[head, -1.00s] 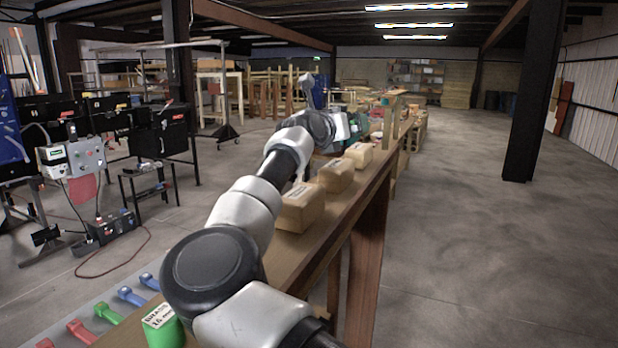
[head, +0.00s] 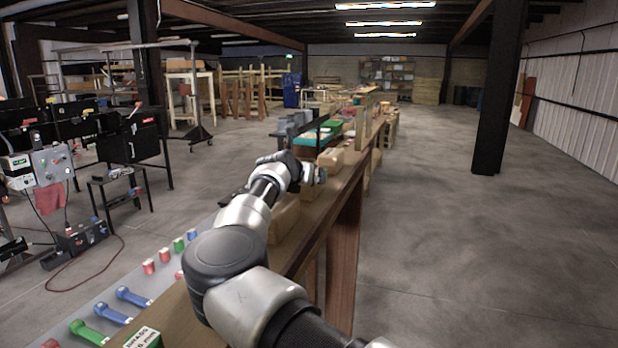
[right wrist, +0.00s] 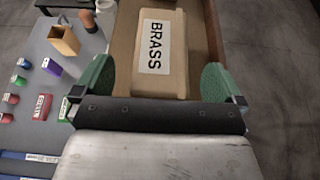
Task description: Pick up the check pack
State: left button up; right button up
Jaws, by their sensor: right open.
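A cardboard pack with a white label reading BRASS (right wrist: 154,48) lies on a wooden surface in the right wrist view. I cannot tell whether it is the check pack. My right gripper (right wrist: 158,82) is open, with one green fingertip on each side of the pack's near end. Contact cannot be told. In the head view the right gripper (head: 318,174) is small and partly hidden by its own wrist, above the row of cardboard packs. One pack (head: 284,218) is partly covered by my arm, and another (head: 331,158) lies farther along. My left gripper is not in view.
A green block (head: 143,339) with a white label stands at the bottom edge. Red, green and blue pieces lie on a grey surface (head: 150,292) at left. An open tan box (right wrist: 64,40) and a purple block (right wrist: 52,67) lie left. The floor at right (head: 460,250) is clear.

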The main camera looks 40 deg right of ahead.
jog(key=x, duration=0.2)
jog(key=shift+d+f, duration=0.2)
jog(key=shift+d, duration=0.05)
jog(key=shift+a+r, duration=0.1)
jog(key=shift+a, duration=0.15)
jog(key=shift+c, duration=1.3)
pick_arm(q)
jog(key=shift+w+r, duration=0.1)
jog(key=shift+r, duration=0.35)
pick_arm(e)
jog(key=shift+r, duration=0.1)
jog(key=c, duration=1)
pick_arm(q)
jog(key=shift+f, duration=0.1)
